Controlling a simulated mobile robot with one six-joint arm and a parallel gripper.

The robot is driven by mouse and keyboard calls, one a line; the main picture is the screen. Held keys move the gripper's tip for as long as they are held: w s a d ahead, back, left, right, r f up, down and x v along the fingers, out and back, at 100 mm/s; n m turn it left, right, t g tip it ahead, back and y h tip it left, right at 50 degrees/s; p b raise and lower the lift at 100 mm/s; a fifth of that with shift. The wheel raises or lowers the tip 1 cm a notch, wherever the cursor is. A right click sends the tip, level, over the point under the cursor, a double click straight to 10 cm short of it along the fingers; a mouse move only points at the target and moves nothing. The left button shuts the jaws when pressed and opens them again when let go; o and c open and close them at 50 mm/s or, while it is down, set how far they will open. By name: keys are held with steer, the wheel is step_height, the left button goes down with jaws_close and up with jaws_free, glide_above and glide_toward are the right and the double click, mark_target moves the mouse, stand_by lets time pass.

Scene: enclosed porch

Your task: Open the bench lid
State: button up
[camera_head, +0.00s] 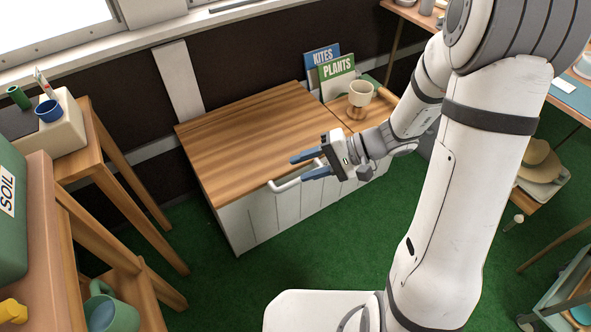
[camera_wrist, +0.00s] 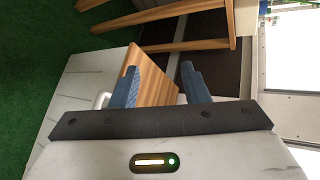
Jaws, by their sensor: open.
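The bench (camera_head: 262,214) has a white front and a brown wooden lid (camera_head: 240,135), which lies flat and closed. A white bar handle (camera_head: 288,185) sticks out at the lid's front edge. My gripper (camera_head: 308,166) is open at the handle, with its two blue fingers pointing left over the lid's front edge. In the head view the handle's right part runs between or behind the fingers; I cannot tell which. In the wrist view the lid (camera_wrist: 155,90) shows between the open fingers (camera_wrist: 165,85), and a bit of the handle (camera_wrist: 101,99) shows left of them.
Green floor (camera_head: 210,285) is free before the bench.

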steer(key=w+d+f+m+t+b, duration=0.25)
steer(key=w+f+t+b, duration=0.3)
steer(key=f, duration=0.75)
steer(key=w+d+f+m+t+b, duration=0.1)
steer(key=w+f+m+t+b, duration=0.3)
steer(key=w+f, duration=0.55)
steer(key=w+a+f+b, duration=0.1)
steer(key=a+f+b, duration=0.1)
steer(key=a, duration=0.4)
steer(key=shift+a+f+y, duration=0.2)
steer(key=shift+f+y, duration=0.1)
steer(key=shift+f, duration=0.6)
steer(key=shift+n, duration=0.25)
